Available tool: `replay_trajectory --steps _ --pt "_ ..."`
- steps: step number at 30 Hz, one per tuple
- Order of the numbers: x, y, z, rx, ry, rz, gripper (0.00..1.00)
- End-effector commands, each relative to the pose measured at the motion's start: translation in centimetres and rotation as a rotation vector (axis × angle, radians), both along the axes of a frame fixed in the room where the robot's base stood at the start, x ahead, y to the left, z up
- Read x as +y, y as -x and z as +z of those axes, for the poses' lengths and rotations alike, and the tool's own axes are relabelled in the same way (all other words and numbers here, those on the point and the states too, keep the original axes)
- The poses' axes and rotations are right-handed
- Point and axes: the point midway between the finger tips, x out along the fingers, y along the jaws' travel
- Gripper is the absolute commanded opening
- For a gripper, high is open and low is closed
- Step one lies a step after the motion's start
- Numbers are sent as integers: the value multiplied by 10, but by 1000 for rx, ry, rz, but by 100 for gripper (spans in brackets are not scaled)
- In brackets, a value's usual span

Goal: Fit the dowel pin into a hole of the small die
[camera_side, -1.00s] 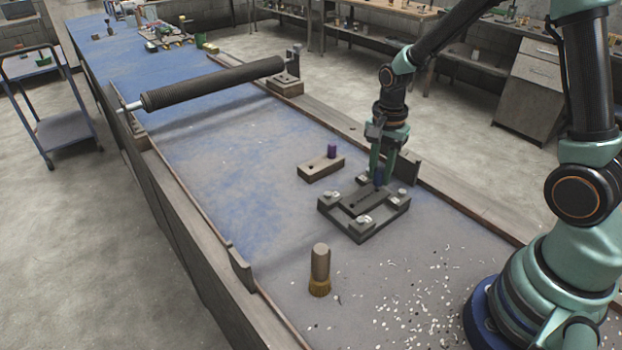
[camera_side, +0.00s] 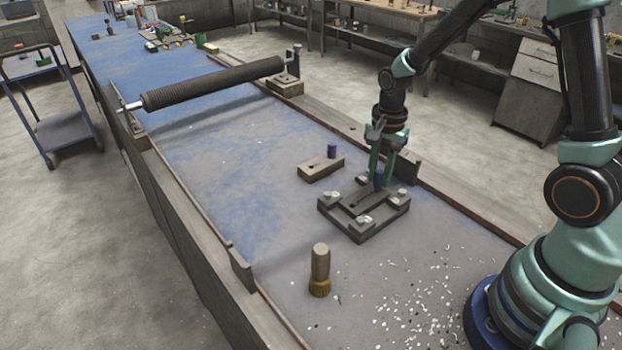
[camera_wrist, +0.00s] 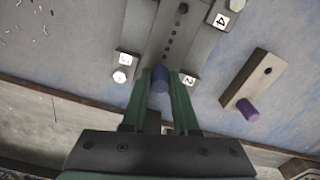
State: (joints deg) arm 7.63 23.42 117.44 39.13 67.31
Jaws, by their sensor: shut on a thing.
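The dowel pin (camera_side: 380,179) is a short dark-blue cylinder, held upright between my fingertips. In the wrist view its round top (camera_wrist: 159,78) shows between the two green fingers. The small die (camera_side: 362,204) is a dark bar with a row of holes, lying in a square dark fixture; its holes also show in the wrist view (camera_wrist: 172,42). My gripper (camera_side: 380,176) is shut on the pin at the far end of the die, in line with the hole row. The pin's lower end is hidden, so I cannot tell whether it is inside a hole.
The fixture (camera_side: 359,233) has pale numbered tags and bolts at its corners. Beside it, a small block (camera_side: 318,170) holds a purple pin (camera_side: 332,151) and has one empty hole. A brush (camera_side: 320,270) stands nearer the camera. White chips lie near my base. A dark roller spans the bench behind.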

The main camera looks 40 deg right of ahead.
Motion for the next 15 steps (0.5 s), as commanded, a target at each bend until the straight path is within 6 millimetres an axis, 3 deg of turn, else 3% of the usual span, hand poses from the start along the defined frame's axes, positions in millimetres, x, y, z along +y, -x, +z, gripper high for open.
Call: replay_trajectory --steps 15 --pt "0 0 -6 0 0 0 0"
